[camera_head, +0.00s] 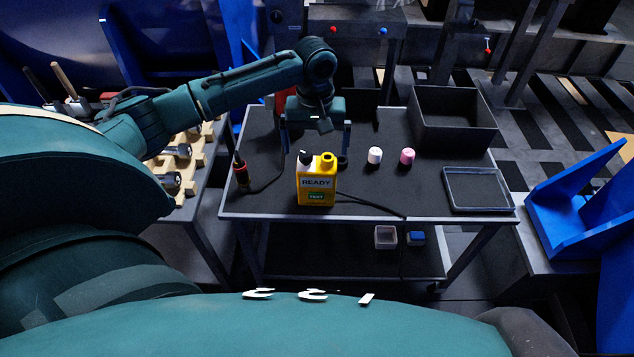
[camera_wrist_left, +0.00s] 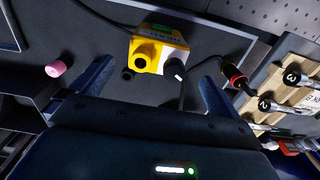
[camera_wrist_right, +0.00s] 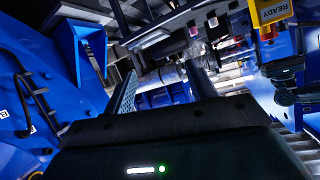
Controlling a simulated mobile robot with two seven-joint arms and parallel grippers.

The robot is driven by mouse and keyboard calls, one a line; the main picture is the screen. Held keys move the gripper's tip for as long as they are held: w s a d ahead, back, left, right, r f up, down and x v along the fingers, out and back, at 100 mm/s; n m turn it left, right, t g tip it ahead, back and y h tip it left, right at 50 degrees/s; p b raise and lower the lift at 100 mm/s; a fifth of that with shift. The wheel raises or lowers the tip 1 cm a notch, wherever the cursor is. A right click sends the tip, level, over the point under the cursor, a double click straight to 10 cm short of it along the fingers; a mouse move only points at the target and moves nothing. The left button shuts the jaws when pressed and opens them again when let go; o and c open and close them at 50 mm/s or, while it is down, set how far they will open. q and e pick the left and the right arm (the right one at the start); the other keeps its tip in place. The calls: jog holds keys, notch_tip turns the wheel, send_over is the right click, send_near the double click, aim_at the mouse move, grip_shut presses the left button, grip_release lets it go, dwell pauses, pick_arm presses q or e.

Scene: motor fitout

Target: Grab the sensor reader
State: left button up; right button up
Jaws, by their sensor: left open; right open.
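The sensor reader (camera_head: 316,184) is a yellow box with a READY display and a green label, standing on the dark top of the cart. It also shows in the left wrist view (camera_wrist_left: 158,50), beyond the fingertips, and at the top right of the right wrist view (camera_wrist_right: 270,12). My left gripper (camera_head: 316,150) is open and empty, just behind the reader, its fingers pointing down and spread wide. In the left wrist view the reader lies ahead of the gap between the fingers. My right gripper (camera_wrist_right: 150,85) is open and empty, away from the reader; the head view does not show it.
A red and black probe (camera_head: 240,170) on a cable stands left of the reader. A white cap (camera_head: 375,156) and a pink cap (camera_head: 407,157) sit to its right. A black bin (camera_head: 452,142) and a shallow tray (camera_head: 477,207) are on the cart's right side.

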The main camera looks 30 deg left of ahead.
aim_at(317, 164)
pick_arm(q)
jog(key=f, duration=0.4)
jog(key=f+b, duration=0.1)
jog(key=f, duration=0.2)
jog(key=shift+w+f, duration=0.2)
jog(key=shift+f, duration=0.15)
jog(key=c, duration=1.5)
